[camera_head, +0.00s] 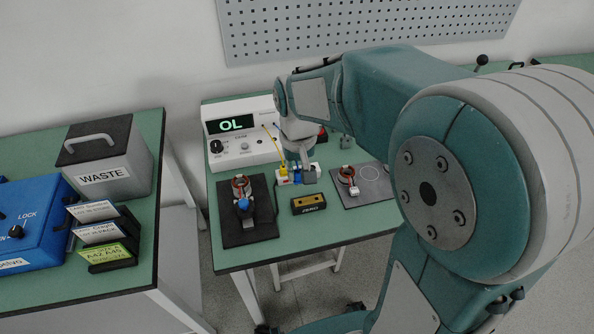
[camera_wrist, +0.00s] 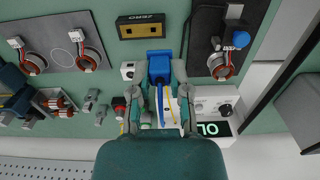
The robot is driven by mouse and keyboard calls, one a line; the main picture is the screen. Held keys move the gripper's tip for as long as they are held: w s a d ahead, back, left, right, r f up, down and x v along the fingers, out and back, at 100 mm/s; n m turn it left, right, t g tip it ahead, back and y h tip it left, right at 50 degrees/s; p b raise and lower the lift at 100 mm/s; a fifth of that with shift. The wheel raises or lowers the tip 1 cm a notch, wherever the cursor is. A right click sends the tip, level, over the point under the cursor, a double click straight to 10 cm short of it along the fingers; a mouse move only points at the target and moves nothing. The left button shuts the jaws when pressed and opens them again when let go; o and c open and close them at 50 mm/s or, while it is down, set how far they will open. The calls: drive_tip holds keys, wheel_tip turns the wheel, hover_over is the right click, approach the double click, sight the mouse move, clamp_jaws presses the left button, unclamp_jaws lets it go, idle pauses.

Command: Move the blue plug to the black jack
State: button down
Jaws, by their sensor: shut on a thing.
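A small white block (camera_wrist: 128,70) with a dark spot stands just left of the plug in the wrist view. I cannot tell for sure which opening is the black jack. My fingers partly hide the area around the plug.
A white meter (camera_head: 240,143) reading OL stands at the back left. A black ZERO block (camera_head: 308,204) lies in front of my gripper. A dark mat (camera_head: 262,222) with a stator is left, a grey mat (camera_head: 374,186) with stators right. A pegboard wall rises behind.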

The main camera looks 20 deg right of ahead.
drive_tip(key=w+d, duration=0.7)
drive_tip(key=w, duration=0.6)
drive_tip(key=shift+w+d, duration=0.15)
drive_tip(key=shift+d, duration=0.15)
drive_tip(key=shift+f, duration=0.1)
drive_tip(key=shift+a+f, duration=0.1)
drive_tip(key=shift+f, duration=5.15)
drive_tip(key=shift+f, duration=1.05)
drive_tip(key=c, duration=0.5)
unclamp_jaws()
